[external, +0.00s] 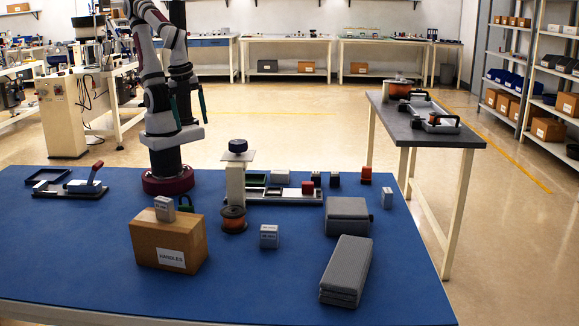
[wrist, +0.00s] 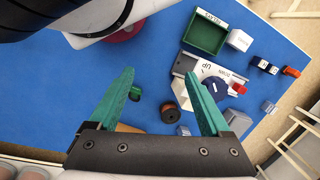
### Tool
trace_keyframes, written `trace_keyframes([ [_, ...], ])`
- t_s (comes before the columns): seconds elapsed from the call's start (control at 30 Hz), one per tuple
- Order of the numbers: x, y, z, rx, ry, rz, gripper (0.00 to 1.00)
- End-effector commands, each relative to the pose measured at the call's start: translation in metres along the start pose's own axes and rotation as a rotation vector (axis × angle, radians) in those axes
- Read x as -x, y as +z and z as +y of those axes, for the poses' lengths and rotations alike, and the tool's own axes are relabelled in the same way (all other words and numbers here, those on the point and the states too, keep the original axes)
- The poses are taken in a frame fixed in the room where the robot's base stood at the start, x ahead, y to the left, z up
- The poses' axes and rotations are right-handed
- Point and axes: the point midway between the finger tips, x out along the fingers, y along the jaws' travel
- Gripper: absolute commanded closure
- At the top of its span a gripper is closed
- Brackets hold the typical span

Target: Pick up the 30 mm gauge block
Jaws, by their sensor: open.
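Several small pale grey labelled blocks are in the external view, and I cannot read their sizes to tell which is the 30 mm gauge block. One block (external: 164,208) stands on the cardboard handles box (external: 155,240). Another block (external: 269,237) stands on the blue table right of the spool, and also shows in the wrist view (wrist: 183,130). A third block (external: 387,198) is near the right edge, also in the wrist view (wrist: 268,107). My gripper (external: 189,104) has green fingers, open and empty, above the table.
A copper-coloured spool (external: 233,220) stands beside a post with a dark knob (external: 238,146). A fixture with a green tray (wrist: 208,30) lies behind. A lever clamp (external: 86,187) is at left. The front middle of the table is clear.

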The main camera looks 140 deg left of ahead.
Motion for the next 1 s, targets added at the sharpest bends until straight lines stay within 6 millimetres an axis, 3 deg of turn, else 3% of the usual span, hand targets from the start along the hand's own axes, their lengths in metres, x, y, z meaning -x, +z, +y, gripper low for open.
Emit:
trace_keyframes([
  [0.3,0.000,0.000,0.000,0.000,0.000,0.000,0.18],
  [0.33,0.000,0.000,0.000,0.000,0.000,0.000,0.13],
  [0.57,0.000,0.000,0.000,0.003,0.002,-0.001,0.12],
  [0.67,-0.002,-0.011,0.007,0.108,0.097,-0.023,0.12],
  [0.77,-0.008,-0.049,0.020,0.436,0.366,-0.083,0.12],
  [0.83,-0.015,-0.093,0.017,0.761,0.607,-0.138,0.12],
  [0.93,-0.038,-0.158,-0.017,1.244,0.949,-0.222,0.12],
  [1.0,-0.065,-0.194,-0.057,1.574,1.180,-0.281,0.12],
])
